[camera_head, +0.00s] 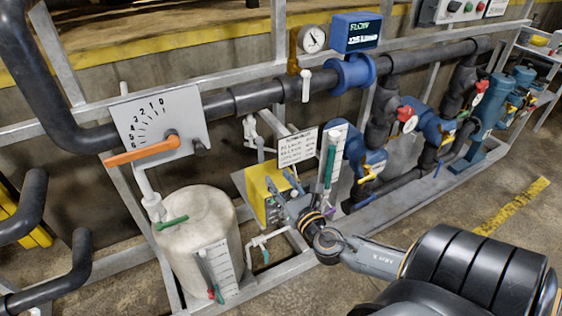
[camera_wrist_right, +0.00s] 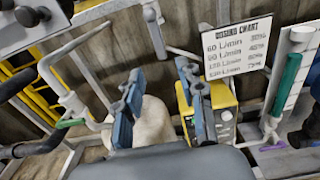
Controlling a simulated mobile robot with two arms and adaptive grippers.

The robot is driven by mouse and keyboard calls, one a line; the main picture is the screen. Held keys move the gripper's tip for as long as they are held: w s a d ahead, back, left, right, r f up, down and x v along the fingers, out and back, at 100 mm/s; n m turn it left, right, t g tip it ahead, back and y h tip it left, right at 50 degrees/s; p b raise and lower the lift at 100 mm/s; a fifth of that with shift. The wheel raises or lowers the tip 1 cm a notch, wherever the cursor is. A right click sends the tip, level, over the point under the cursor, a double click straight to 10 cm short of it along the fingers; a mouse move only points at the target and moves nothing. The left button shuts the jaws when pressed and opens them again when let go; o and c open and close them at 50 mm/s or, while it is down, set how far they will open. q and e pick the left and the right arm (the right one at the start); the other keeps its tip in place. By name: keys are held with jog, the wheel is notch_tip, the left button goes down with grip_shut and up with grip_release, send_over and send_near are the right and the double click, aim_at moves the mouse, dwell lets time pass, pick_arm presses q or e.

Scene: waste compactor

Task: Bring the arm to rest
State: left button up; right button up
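My right arm comes in from the lower right in the head view. Its gripper (camera_head: 281,181) is in front of a yellow box unit (camera_head: 254,195), below a white chart sign (camera_head: 297,147). In the right wrist view the two blue-grey fingers (camera_wrist_right: 160,92) stand well apart with nothing between them. Behind them are the white tank (camera_wrist_right: 153,124), the yellow box (camera_wrist_right: 220,94) and the chart sign (camera_wrist_right: 237,46). Whether a finger touches the box cannot be told. My left gripper is not in view.
A dial plate (camera_head: 188,106) with an orange lever (camera_head: 141,152) is at left. The white tank (camera_head: 190,240) stands below it. Dark pipes (camera_head: 250,96) with a gauge (camera_head: 313,39) and blue flow meter (camera_head: 357,32) cross the frame. Open floor (camera_head: 500,220) lies at right.

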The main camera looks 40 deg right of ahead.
dwell(0.6)
jog(key=s+d+f+m+g, duration=0.1)
jog(key=s+f+m+g, duration=0.3)
jog(key=f, duration=0.7)
jog(key=s+d+f+m+g, duration=0.15)
jog(key=s+f+m, duration=0.3)
jog(key=f, duration=0.55)
jog(key=s+f+m+g, duration=0.3)
jog(key=f+m, duration=0.2)
jog(key=f, duration=0.6)
jog(key=s+a+f+m+g+y, duration=0.2)
jog(key=s+a+f+m+g, duration=0.35)
jog(key=s+f, duration=0.75)
jog(key=s+a+f+m+g+y, duration=0.1)
jog(key=s+a+f+m, duration=0.3)
jog(key=s+a+m, duration=0.2)
jog(key=s+a+f+m+g+y, duration=0.1)
jog(key=s+a+f+m, duration=0.3)
jog(key=s, duration=0.6)
jog(key=a+m, duration=0.2)
jog(key=shift+a+f, duration=0.15)
jog(key=shift+a, duration=0.25)
